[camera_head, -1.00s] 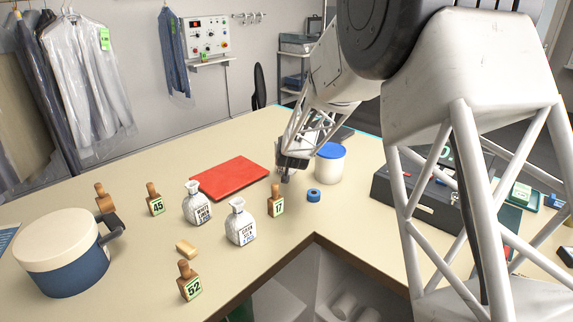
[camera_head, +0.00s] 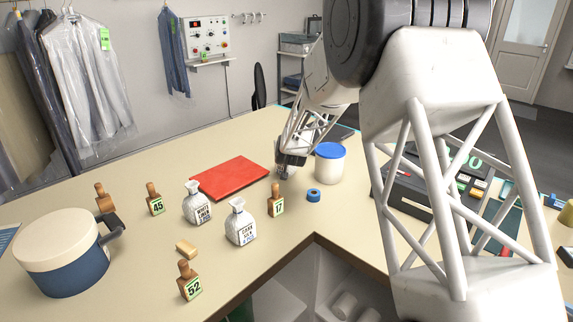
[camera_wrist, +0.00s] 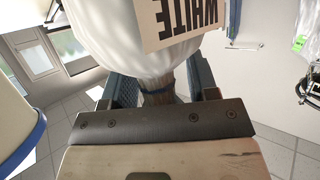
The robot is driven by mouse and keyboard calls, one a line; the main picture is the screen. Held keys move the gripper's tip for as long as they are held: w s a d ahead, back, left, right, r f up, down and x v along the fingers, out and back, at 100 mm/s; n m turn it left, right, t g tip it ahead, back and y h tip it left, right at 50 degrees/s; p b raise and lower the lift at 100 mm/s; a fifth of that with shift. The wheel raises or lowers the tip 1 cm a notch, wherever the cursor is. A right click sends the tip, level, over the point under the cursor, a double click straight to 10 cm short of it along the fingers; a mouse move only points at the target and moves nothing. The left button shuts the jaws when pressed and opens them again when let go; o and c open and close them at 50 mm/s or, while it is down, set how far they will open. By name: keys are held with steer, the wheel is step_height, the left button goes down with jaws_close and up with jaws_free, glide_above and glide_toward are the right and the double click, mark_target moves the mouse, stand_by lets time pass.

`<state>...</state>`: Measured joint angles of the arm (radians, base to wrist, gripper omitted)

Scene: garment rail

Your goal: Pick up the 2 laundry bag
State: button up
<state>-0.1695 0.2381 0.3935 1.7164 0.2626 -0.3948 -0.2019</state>
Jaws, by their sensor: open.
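In the wrist view a white laundry bag (camera_wrist: 125,48) fills the top. Its label (camera_wrist: 182,18) shows the word WHITE; no number can be read. Its brownish tied neck (camera_wrist: 158,92) appears between the two fingers of my open gripper (camera_wrist: 163,82); contact cannot be told. In the head view my gripper (camera_head: 288,162) is left of the blue-lidded tub, with a small pale patch below it; the bag there is largely hidden. Two other white labelled bags stand on the counter: one marked WHITE LINEN (camera_head: 197,203) and one, in front, with a SILK label (camera_head: 240,222).
A white tub with a blue lid (camera_head: 330,166) stands close right of my gripper. The front counter (camera_head: 130,275) has free room.

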stand_by(0.6)
jaws_close()
